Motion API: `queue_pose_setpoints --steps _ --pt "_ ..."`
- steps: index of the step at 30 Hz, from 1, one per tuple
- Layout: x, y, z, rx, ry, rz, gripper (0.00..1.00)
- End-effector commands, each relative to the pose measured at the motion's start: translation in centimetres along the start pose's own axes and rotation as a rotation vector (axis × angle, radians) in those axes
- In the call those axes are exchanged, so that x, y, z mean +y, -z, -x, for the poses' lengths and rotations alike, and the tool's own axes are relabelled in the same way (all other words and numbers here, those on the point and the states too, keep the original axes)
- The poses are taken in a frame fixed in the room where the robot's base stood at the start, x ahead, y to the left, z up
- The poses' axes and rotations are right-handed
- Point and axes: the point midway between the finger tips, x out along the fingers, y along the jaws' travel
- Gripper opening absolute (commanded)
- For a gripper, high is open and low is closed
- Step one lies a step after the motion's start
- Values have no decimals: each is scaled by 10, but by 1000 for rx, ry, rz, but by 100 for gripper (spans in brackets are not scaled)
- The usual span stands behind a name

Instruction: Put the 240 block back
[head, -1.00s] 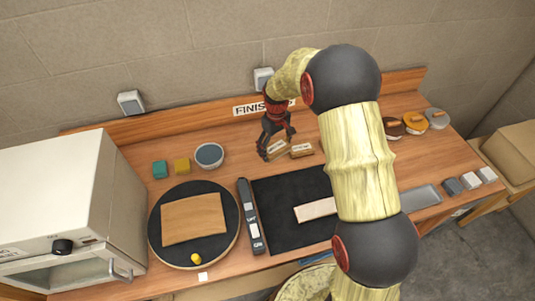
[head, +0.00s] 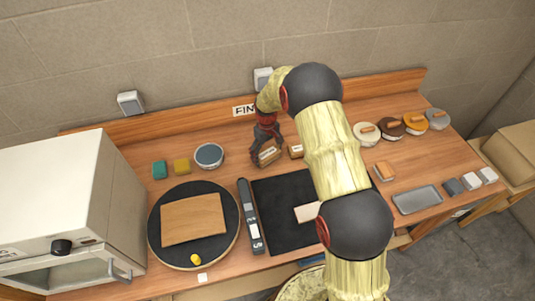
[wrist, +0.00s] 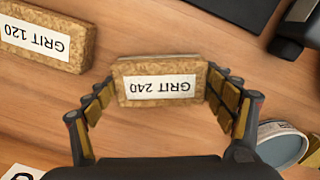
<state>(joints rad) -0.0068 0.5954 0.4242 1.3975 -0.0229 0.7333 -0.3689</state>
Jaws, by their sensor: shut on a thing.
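The 240 block (wrist: 158,84), a cork-coloured block with a white "GRIT 240" label, sits between the fingers of my gripper (wrist: 164,98) in the wrist view. My gripper is shut on its two ends. In the head view my gripper (head: 267,152) is at the back middle of the bench, with the 240 block (head: 269,156) at its fingertips. I cannot tell whether the block is clear of the bench top. The label reads upside down in the wrist view.
The 120 block (wrist: 45,38) lies close beside, right of my gripper in the head view (head: 296,152). A blue-grey bowl (head: 209,155) stands to the left. A black mat (head: 275,222) and a dark level-like tool (head: 250,215) lie in front. The wall ledge is behind.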

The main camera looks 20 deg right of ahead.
Motion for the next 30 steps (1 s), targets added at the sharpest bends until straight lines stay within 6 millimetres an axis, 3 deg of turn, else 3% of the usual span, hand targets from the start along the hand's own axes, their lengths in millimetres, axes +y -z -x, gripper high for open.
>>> queue_pose_setpoints --steps 5,6,15,25,30 --pt "0 0 -3 0 0 0 55" --pt "0 0 -4 -1 0 0 83" --pt "0 0 -3 0 0 0 100" --pt "0 0 -2 0 0 0 100" --pt "0 1 11 3 -1 0 100"
